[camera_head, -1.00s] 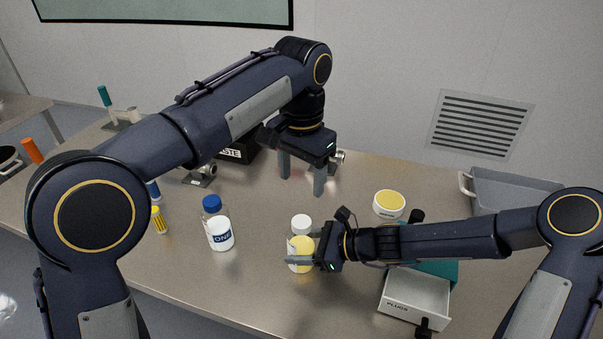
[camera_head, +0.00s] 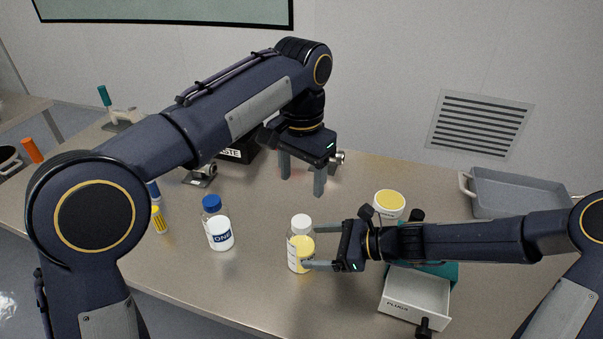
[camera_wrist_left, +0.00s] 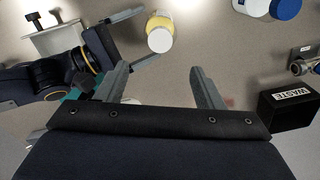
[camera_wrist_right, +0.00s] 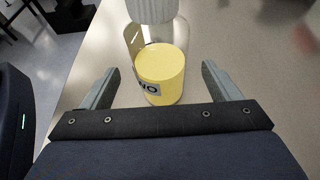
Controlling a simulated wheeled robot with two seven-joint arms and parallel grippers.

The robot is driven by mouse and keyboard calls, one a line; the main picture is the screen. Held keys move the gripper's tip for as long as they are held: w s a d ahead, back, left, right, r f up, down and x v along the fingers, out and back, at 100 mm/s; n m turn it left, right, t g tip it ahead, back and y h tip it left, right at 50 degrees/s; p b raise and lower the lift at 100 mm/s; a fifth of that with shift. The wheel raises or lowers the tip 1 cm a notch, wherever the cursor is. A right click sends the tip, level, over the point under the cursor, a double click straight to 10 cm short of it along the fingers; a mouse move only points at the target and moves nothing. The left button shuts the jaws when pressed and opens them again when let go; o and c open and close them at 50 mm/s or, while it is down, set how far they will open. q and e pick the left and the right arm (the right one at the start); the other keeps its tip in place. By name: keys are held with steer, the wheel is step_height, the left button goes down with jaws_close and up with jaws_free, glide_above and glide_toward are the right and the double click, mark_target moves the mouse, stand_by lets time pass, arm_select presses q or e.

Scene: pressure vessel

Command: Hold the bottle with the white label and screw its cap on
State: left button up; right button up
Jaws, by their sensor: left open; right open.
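A clear bottle with yellow contents (camera_head: 301,255) and a white cap (camera_head: 301,221) on its top stands upright on the table. In the right wrist view a pale label with dark letters shows on it (camera_wrist_right: 160,70), under the ribbed white cap. A second clear bottle (camera_head: 219,235), with a blue cap, a white lower part and a label reading "ONE", stands to its left. I cannot tell which one the task means. My right gripper (camera_head: 311,246) is open at the yellow bottle's right side. My left gripper (camera_head: 302,185) is open and empty, pointing down behind that bottle.
An open drawer (camera_head: 414,297) of a teal box lies front right. A grey tray (camera_head: 510,195) is at the back right. A black waste box (camera_wrist_left: 290,107) stands behind my left arm. Table between the bottles is clear.

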steer(key=shift+v, duration=1.5)
arm_select(q)
steer(key=shift+f, duration=0.1)
steer(key=shift+a, duration=0.15)
steer(key=s+a+f+n+t+h, duration=0.1)
steer(key=s+a+n, duration=0.1)
steer(key=s+a, duration=0.55)
steer(key=s+a+n+t+h, duration=0.15)
steer(key=s+a, duration=0.25)
steer(key=a, duration=0.6)
steer(key=s+a+f+n+t+h, duration=0.1)
steer(key=s+a+f+n+t, duration=0.2)
steer(key=s+f+n, duration=0.3)
steer(key=s+f, duration=0.4)
steer(key=s, duration=0.2)
steer(key=shift+s+f, duration=0.15)
steer(key=shift+s, duration=0.05)
arm_select(e)
steer(key=s+d+r+n+t+h, duration=0.1)
steer(key=s+d+r+n+h, duration=0.2)
steer(key=s+d+n, duration=0.3)
steer(key=s+d+r+n+h, duration=0.4)
steer(key=s+d+n+h, duration=0.2)
steer(key=s+n, duration=0.7)
steer(key=s+d, duration=0.1)
steer(key=s, duration=0.2)
steer(key=shift+d+n+t, duration=0.3)
steer(key=shift+t, duration=0.1)
